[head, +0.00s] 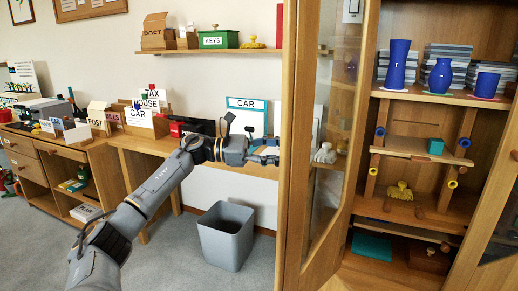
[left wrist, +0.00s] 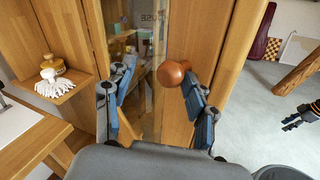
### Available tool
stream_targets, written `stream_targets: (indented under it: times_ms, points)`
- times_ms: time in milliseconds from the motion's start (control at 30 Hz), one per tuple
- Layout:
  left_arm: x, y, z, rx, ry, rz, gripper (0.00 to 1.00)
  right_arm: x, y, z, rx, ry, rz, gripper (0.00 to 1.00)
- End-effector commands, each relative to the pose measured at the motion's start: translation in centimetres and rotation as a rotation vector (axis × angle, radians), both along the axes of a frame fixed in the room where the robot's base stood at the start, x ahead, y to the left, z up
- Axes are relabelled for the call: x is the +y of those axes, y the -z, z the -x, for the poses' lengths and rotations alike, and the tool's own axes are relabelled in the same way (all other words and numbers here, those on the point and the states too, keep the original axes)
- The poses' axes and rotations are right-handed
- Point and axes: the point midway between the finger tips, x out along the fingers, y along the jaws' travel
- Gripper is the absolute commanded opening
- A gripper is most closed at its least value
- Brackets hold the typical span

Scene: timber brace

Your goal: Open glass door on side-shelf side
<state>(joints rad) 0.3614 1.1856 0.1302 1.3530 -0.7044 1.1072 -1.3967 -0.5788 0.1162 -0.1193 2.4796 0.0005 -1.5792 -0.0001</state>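The glass door (head: 331,120), wood-framed, stands swung out from the cabinet at an angle in the head view, with the shelves beside it exposed. In the left wrist view its glass (left wrist: 146,75) and a round copper-brown knob (left wrist: 172,73) show. My left gripper (head: 270,154) reaches the door's outer edge, its tips partly hidden by the frame. In the left wrist view its fingers (left wrist: 158,88) are spread, with the knob near the right finger; contact is unclear. A dark gripper, apparently my right (left wrist: 300,116), shows at the right edge, its opening unclear.
A side shelf (left wrist: 62,88) holds a white mop-like object (left wrist: 64,82). The cabinet holds blue vases (head: 438,76) and books. A second glass door (head: 500,215) is at the right. A grey bin (head: 226,238) stands on the carpet below my left arm.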

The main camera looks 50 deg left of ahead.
Motion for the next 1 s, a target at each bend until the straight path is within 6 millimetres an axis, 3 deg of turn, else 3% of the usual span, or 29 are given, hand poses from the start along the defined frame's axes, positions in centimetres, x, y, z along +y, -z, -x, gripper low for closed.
stream_targets:
  times_ms: [500,1000]
  points:
    - [6.7,-0.4,6.8,-0.008,0.002,0.003,0.54,-0.1,0.0,0.1,0.002,-0.002,0.003,0.40]
    - [7.8,-0.6,8.0,-0.010,0.005,0.001,0.54,-0.1,0.0,0.1,0.003,-0.002,0.003,0.40]
